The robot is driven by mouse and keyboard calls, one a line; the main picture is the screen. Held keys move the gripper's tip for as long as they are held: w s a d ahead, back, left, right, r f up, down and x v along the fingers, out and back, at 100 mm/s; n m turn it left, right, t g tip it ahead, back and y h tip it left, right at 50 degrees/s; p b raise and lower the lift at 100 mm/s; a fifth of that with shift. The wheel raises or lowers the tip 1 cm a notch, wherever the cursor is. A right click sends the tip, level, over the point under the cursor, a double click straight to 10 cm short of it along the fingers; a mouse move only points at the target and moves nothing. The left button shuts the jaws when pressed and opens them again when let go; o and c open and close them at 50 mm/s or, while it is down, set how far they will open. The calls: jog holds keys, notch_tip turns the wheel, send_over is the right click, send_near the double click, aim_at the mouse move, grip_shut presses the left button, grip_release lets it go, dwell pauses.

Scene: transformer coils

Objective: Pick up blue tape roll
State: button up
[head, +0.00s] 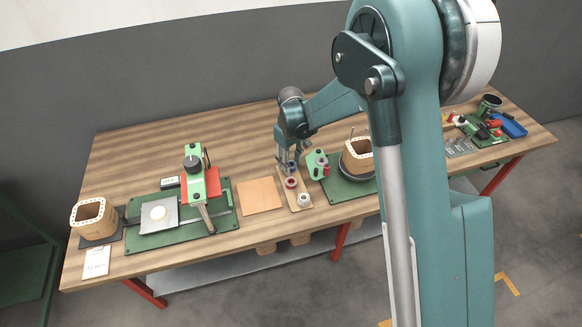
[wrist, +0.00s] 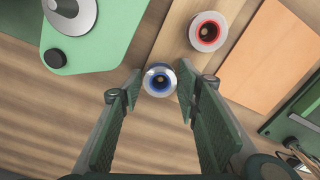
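The blue tape roll (wrist: 159,80) is a small pale ring with a blue core around a post. It is at the end of a light wooden strip (wrist: 225,10), and in the wrist view it lies between my fingertips. My gripper (wrist: 159,72) is open, with one dark green finger on each side of the roll. A narrow gap seems to show on each side. In the head view my gripper (head: 287,166) points down over the back end of the strip, with the blue roll (head: 292,166) partly hidden by the fingers.
A red-cored roll (wrist: 207,32) stands on the same strip, close by. A pale roll (head: 304,199) is at its front end. A green base (wrist: 95,50) with a grey disc lies on one side. A flat orange-brown sheet (head: 258,195) lies on the other.

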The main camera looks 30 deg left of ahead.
jog(key=shift+c, duration=0.2)
jog(key=c, duration=0.4)
jog(key=shift+c, duration=0.2)
jog(key=shift+r, duration=0.1)
notch_tip(320, 180, up, 10)
jog(key=shift+p, duration=0.3)
dwell(0.9)
jog(key=w+d+r+p, duration=0.4)
jog(key=d+r+p, duration=0.1)
jog(key=d+p, duration=0.5)
jog(key=shift+d, duration=0.55)
